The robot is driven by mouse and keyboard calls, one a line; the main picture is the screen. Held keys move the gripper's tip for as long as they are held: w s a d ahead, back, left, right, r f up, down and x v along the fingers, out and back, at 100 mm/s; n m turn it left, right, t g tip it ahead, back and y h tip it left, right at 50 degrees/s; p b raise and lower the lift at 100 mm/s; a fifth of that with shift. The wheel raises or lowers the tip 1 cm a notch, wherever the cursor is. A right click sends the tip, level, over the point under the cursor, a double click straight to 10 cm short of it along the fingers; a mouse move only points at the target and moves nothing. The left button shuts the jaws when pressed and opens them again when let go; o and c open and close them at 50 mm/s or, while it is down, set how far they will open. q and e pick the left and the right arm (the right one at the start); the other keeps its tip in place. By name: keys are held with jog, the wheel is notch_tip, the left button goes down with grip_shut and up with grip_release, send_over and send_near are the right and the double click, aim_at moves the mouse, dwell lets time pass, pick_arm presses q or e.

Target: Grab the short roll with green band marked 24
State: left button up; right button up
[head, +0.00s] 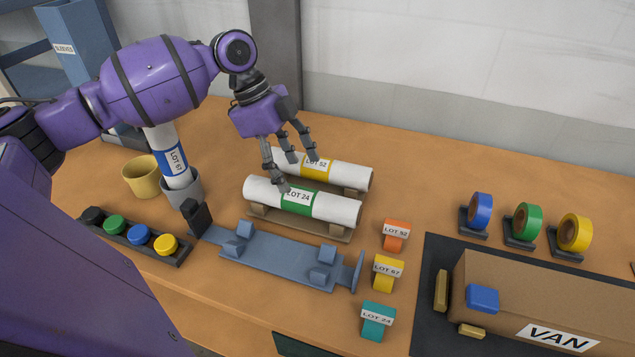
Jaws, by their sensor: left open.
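The white roll with a green band marked LOT 24 (335,209) lies on its side on a low wooden cradle (318,230) in the middle of the table. A second white roll with a yellow band, LOT 52 (346,174), lies behind it on a similar cradle. My left gripper (298,170) is open, fingers pointing down. In the picture its near finger overlaps the green-banded roll just left of the band, and its other fingers overlap the yellow-banded roll. I cannot tell whether any finger touches. My right gripper is not in view.
A blue-grey rack (280,262) lies in front of the roll. Tags marked LOT 52 (394,240), LOT 67 (384,284) and LOT 24 (375,325) stand to the right. A blue-banded roll (163,142) stands upright at left. The VAN box (590,300) is at right.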

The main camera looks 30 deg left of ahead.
aim_at(297, 190)
pick_arm(q)
jog(key=shift+s+d+f, duration=0.25)
jog(key=shift+d+f, duration=0.05)
jog(key=shift+f, duration=0.35)
jog(key=shift+s+d+f, duration=0.2)
jog(key=shift+d+f, duration=0.05)
jog(key=shift+f, duration=0.4)
jog(key=x, duration=0.5)
jog(key=shift+s+a, duration=0.1)
jog(key=shift+s, duration=0.1)
jog(key=shift+r, duration=0.1)
jog(key=c, duration=1.4)
